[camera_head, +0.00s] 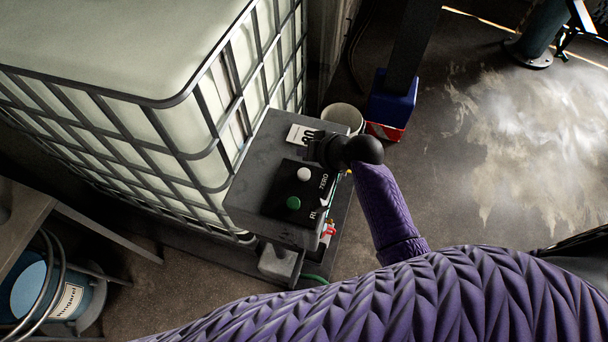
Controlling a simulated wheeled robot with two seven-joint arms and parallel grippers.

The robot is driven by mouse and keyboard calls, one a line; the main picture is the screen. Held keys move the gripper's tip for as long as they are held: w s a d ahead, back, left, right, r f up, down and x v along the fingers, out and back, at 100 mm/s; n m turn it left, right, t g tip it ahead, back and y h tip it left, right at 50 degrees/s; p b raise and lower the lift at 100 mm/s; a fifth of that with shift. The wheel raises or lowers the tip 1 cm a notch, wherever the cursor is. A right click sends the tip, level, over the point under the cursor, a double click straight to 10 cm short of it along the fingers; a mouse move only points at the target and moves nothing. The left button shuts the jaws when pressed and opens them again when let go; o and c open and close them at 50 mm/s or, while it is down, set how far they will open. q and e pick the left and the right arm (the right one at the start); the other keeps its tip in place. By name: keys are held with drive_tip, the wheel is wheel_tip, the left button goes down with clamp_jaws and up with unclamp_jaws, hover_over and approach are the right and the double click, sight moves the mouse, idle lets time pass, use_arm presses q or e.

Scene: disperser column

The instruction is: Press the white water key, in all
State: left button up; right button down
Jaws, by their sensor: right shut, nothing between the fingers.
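The white key (304,174) is a round button on the black panel of a grey control box (262,160) in the middle of the head view. A green round button (293,203) sits below it on the same panel, next to printed lettering that includes "ZERO". My right gripper (311,149) is dark and shut with nothing in it. It is over the upper part of the panel, just above the white key in the picture, and partly covers a white label or display. I cannot tell its height above the panel. My left gripper is not in view.
A large white tank in a grey cage (150,142) stands left of the box. A white bucket (343,114) and a blue post base (391,100) are behind it. A blue drum (55,290) is at lower left. Wet floor lies open at right.

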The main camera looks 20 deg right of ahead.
sight(299, 170)
wheel_tip(299, 170, down, 5)
drive_tip(key=b, duration=0.4)
drive_tip(key=shift+f, duration=0.2)
drive_tip(key=shift+f+b, duration=0.45)
drive_tip(key=shift+b, duration=0.1)
drive_tip(key=shift+f, duration=0.1)
idle(1.0)
drive_tip(key=shift+f, duration=0.3)
drive_tip(key=shift+f+b, duration=0.5)
idle(0.5)
idle(0.4)
drive_tip(key=shift+r+p, duration=0.95)
drive_tip(key=shift+p, duration=0.1)
